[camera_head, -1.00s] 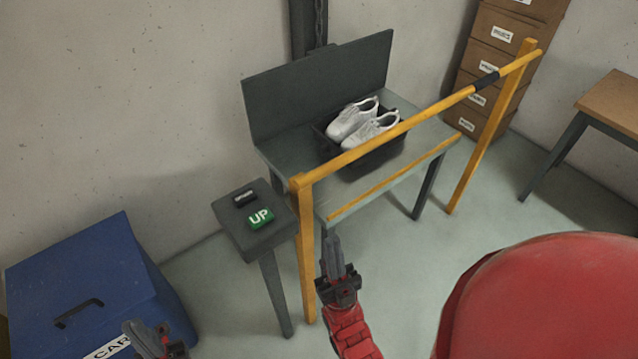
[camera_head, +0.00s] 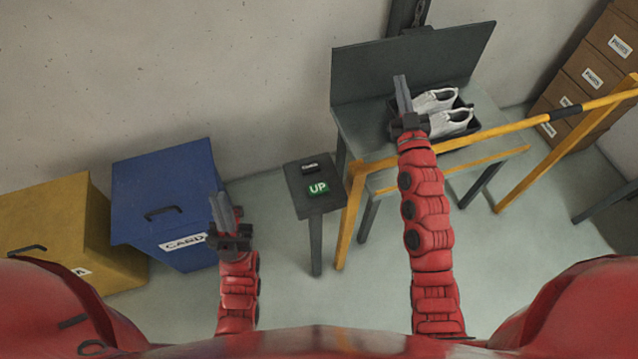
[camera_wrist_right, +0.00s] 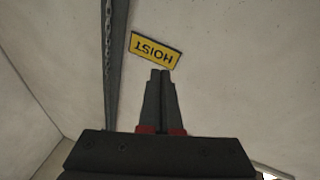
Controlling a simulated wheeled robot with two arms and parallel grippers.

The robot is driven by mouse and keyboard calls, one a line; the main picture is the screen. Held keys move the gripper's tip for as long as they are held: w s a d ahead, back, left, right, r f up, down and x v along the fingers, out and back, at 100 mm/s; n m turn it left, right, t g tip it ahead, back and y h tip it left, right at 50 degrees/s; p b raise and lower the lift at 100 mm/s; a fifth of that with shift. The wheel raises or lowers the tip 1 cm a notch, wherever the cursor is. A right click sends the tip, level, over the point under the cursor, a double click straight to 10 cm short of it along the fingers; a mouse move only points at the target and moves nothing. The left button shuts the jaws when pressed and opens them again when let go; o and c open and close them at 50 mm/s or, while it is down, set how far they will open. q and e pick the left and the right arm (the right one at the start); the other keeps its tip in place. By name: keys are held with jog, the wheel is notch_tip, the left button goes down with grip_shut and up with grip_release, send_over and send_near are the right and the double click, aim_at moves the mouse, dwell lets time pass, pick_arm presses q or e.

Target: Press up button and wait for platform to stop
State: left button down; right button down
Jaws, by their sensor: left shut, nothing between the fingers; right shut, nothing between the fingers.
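The green UP button (camera_head: 318,188) sits on the top of a grey pedestal (camera_head: 316,207), with a dark button (camera_head: 310,167) behind it. The grey platform (camera_head: 368,128) with a tall back panel carries a black tray (camera_head: 472,127) with a pair of white shoes (camera_head: 450,121). My left gripper (camera_head: 222,208) is shut and empty, left of the pedestal and in front of the blue bin. My right gripper (camera_head: 402,92) is shut and empty, and in the head view it overlaps the platform beside the shoes. It also shows shut in the right wrist view (camera_wrist_right: 160,78).
A yellow rail (camera_head: 480,133) runs along the platform's front. A blue bin (camera_head: 165,175) and a yellow bin (camera_head: 50,220) stand at the left. Brown drawers (camera_head: 590,75) stand at the right. The right wrist view shows a yellow HOIST sign (camera_wrist_right: 155,50) and a chain (camera_wrist_right: 108,35).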

jog(key=s+a+f+n+g+y, duration=0.1)
jog(key=a+f+n+g+y, duration=0.2)
jog(key=a+n+g+y, duration=0.7)
jog(key=s+a+f+n+g+h, duration=0.2)
jog(key=s+a+f+n+g, duration=0.1)
jog(key=s, duration=0.3)
jog(key=s+a+f+n+g+h, duration=0.2)
jog(key=s+a+f+n+g, duration=0.1)
jog(key=s, duration=0.3)
jog(key=shift+s+a+f+n, duration=0.15)
jog(key=shift+a+f+n, duration=0.05)
jog(key=shift+a+n, duration=0.4)
jog(key=shift+f, duration=0.1)
